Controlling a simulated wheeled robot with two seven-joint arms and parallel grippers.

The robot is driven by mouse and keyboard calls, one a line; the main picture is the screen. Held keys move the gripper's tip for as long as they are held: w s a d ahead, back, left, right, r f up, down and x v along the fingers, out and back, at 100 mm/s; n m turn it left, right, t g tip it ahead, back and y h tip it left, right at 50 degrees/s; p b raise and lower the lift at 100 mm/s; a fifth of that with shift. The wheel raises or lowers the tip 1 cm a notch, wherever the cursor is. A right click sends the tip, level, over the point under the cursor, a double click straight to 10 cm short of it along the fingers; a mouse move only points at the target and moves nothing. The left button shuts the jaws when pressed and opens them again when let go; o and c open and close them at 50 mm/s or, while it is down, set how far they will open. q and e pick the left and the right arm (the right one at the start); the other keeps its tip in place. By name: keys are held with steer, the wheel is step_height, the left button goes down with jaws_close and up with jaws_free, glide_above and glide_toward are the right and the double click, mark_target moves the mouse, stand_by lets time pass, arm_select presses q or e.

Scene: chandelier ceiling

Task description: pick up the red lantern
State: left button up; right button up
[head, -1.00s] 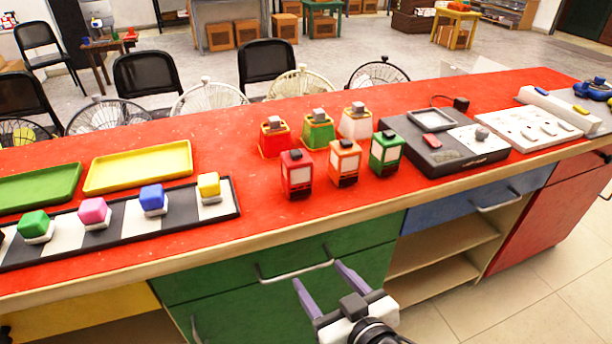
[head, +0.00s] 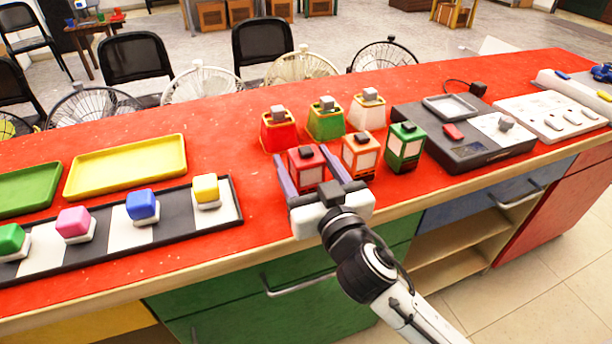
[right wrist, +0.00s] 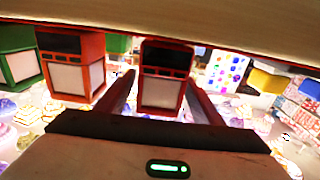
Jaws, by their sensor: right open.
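The red lantern (head: 308,177) stands upright at the left end of the front row on the red counter. It has a black top and pale panels. My right gripper (head: 302,153) is open, its two purple-grey fingers reaching from the counter's front edge toward the lantern, one on each side. My left gripper is not in view.
The orange lantern (head: 361,156) stands close to the right, then the green lantern (head: 404,150). Behind are red (head: 278,133), green (head: 325,122) and white (head: 367,112) tapered pieces with grey knobs. A black tray (head: 236,215) with coloured cubes lies left. A dark device (head: 470,153) lies right.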

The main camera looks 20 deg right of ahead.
steer(key=shift+w, duration=1.5)
steer(key=shift+r, duration=0.1)
steer(key=c, duration=1.5)
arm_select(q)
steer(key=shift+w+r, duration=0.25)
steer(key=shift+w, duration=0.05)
